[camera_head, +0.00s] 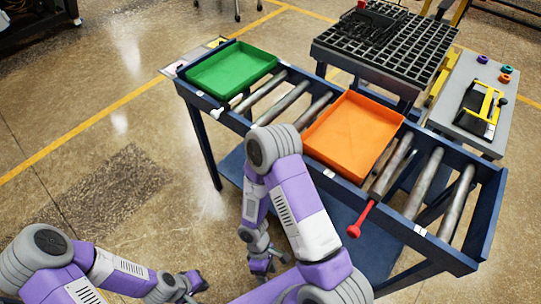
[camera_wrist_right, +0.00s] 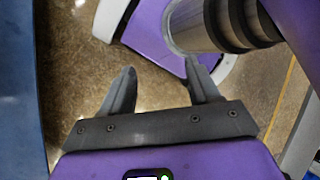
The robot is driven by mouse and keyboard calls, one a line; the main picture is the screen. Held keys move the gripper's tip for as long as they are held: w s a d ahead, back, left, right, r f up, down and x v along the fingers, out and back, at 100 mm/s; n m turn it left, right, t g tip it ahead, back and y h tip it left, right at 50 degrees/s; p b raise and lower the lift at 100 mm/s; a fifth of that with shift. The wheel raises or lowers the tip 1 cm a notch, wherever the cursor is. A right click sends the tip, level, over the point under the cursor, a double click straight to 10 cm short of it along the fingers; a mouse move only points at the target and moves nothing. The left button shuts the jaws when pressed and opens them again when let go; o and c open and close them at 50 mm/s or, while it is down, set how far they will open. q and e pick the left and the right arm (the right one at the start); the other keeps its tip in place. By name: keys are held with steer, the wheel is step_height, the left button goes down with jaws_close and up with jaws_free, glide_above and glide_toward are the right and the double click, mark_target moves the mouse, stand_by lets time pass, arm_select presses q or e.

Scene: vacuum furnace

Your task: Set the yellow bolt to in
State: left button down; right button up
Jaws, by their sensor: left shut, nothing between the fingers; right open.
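I cannot make out a part that is clearly the yellow bolt. A yellow-framed black item (camera_head: 484,103) lies on the grey side table at the right, and its details are too small to tell. My left gripper (camera_head: 197,281) is low at the bottom left, over the floor, shut and empty. My right gripper (camera_head: 262,268) hangs low in front of the blue roller table (camera_head: 459,258), apart from it. In the right wrist view my right gripper (camera_wrist_right: 160,70) is open, with nothing between its fingers.
The roller table carries a green tray (camera_head: 232,70) and an orange tray (camera_head: 352,135). A red-knobbed rod (camera_head: 357,222) and a white knob (camera_head: 216,113) stick out in front. A black grid table (camera_head: 388,45) stands behind.

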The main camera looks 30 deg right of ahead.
steer(key=w+d+r+n+t+h+p, duration=0.25)
steer(key=w+d+r+n+h, duration=0.25)
steer(key=d+r+n+h, duration=0.45)
steer(key=w+a+r+n+t+h+p, duration=0.2)
steer(key=w+r+n+t+h+p, duration=0.3)
steer(key=w+r+t+h, duration=0.7)
steer(key=shift+w+d+r+n+g+y+b, duration=0.2)
steer(key=shift+w+d+r+g+y+b, duration=0.1)
steer(key=shift+w+d+r+y, duration=0.55)
steer(key=shift+w+d+r+n+g+y+b, duration=0.15)
steer(key=shift+w+d+r+g+y+b, duration=0.25)
steer(key=shift+w+d+y, duration=0.65)
steer(key=shift+w+d+r+n+g+y+b, duration=0.2)
steer(key=shift+w+d+r+y, duration=0.15)
steer(key=shift+w+d+r, duration=0.7)
steer(key=shift+s+d+f, duration=0.25)
steer(key=shift+s+f, duration=0.05)
steer(key=shift+f, duration=0.05)
jaws_close()
